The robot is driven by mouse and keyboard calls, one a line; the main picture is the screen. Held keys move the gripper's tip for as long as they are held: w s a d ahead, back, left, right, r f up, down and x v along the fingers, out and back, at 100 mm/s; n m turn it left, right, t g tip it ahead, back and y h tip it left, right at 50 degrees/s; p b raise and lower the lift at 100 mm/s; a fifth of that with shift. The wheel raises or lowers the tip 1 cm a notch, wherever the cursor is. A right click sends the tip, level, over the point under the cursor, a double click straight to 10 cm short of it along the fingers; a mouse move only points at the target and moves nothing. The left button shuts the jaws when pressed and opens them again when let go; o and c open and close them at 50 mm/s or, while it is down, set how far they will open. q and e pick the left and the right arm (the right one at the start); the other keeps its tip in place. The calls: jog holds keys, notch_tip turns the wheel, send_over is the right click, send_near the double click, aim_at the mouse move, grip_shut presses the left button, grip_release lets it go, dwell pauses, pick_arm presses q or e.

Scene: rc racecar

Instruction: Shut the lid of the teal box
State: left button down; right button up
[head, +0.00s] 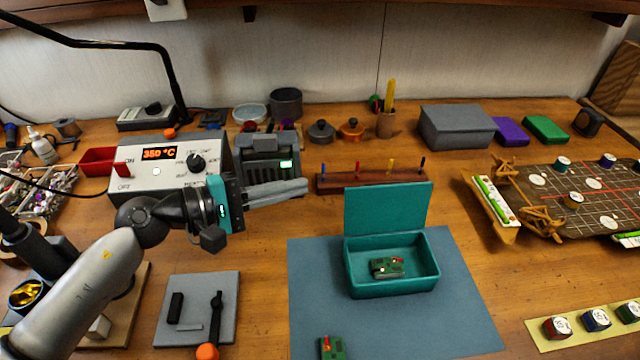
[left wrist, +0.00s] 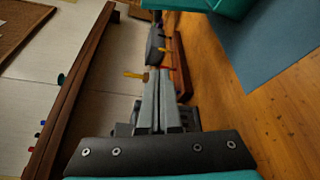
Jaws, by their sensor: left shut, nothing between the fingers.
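The teal box (head: 395,290) stands on a blue-grey mat (head: 310,315) in the middle of the table. Its lid (head: 388,208) is open and stands upright along the box's back edge. A small green circuit board piece (head: 387,267) lies inside the box. My left gripper (head: 303,187) is shut and empty, to the left of the lid and apart from it. In the left wrist view the closed fingers (left wrist: 162,80) show, and a teal part of the box (left wrist: 230,6) is at the top edge. My right gripper is not in view.
A wooden rack (head: 345,181) with coloured pegs stands behind the lid. A soldering station (head: 170,160) and a grey device (head: 270,150) are near my left arm. Another green board (head: 333,347) lies on the mat's front edge. The mat right of the box is clear.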

aim_at(384, 202)
pick_arm(q)
jog(key=p+x, duration=0.1)
jog(key=x, duration=0.8)
jog(key=shift+r, duration=0.1)
jog(key=shift+s+d+r+p, duration=0.25)
jog(key=shift+s+p, duration=0.15)
jog(key=shift+s, duration=0.15)
jog(key=shift+s+d+r+p, duration=0.2)
jog(key=shift+s+p, duration=0.2)
jog(key=shift+s, duration=0.2)
jog(key=shift+s+r+p, duration=0.2)
jog(key=shift+s+p, duration=0.1)
jog(key=shift+s, duration=0.3)
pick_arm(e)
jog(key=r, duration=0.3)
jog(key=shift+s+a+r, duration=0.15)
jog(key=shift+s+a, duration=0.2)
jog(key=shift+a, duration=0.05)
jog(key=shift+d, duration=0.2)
